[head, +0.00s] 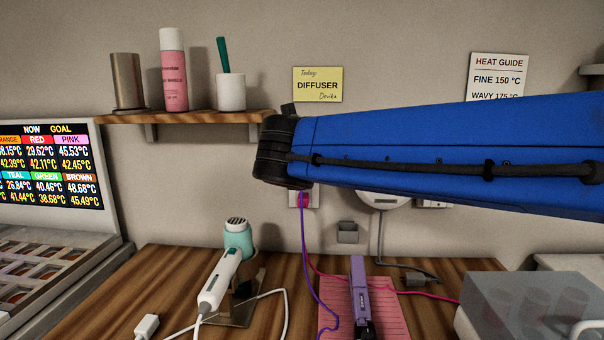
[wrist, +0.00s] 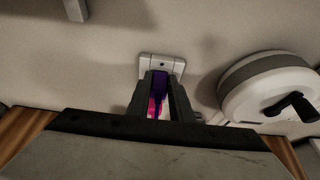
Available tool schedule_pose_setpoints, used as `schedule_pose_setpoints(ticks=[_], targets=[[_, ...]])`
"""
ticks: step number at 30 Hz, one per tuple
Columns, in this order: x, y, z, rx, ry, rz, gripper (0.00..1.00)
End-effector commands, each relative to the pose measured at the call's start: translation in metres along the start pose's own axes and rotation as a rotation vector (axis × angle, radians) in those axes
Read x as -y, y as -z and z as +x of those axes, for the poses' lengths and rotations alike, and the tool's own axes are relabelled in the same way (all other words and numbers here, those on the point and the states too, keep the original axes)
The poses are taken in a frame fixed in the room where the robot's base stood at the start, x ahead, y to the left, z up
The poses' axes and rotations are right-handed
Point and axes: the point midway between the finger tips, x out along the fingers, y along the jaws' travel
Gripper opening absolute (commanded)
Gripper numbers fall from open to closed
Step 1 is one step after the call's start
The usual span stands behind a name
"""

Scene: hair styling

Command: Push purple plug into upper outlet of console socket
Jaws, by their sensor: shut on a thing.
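In the wrist view, my gripper (wrist: 163,86) is shut on the purple plug (wrist: 169,80). Its fingertips are at the white console socket (wrist: 150,64), whose top edge shows above them. A pink plug or cord (wrist: 153,104) shows just below, between the fingers. The fingers and plug cover the outlets, so I cannot tell how deep the plug sits. In the head view, my arm hides the gripper and the plug. The lower part of the socket (head: 294,200) shows under the arm, and the purple cord (head: 303,232) hangs from there to the counter.
A round white wall unit (wrist: 262,88) is right of the socket. On the counter are a teal-and-white hair dryer (head: 237,240) on a stand, a purple straightener (head: 359,290) on a pink mat (head: 392,310), and a translucent box (head: 520,300). A wooden shelf (head: 190,117) is above left.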

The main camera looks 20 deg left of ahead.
Motion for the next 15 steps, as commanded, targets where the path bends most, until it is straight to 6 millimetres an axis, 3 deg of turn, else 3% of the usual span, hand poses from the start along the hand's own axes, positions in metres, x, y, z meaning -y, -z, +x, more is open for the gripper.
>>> schedule_pose_setpoints(ticks=[5,6,8,15], targets=[[0.0004,-0.0015,0.0039,0.000,0.001,0.000,0.00],[0.0003,-0.0015,0.0037,0.000,0.000,0.000,0.27],[0.0003,-0.0015,0.0035,0.000,0.000,0.000,0.41],[0.0001,-0.0014,0.0033,0.000,0.000,0.000,0.41]])
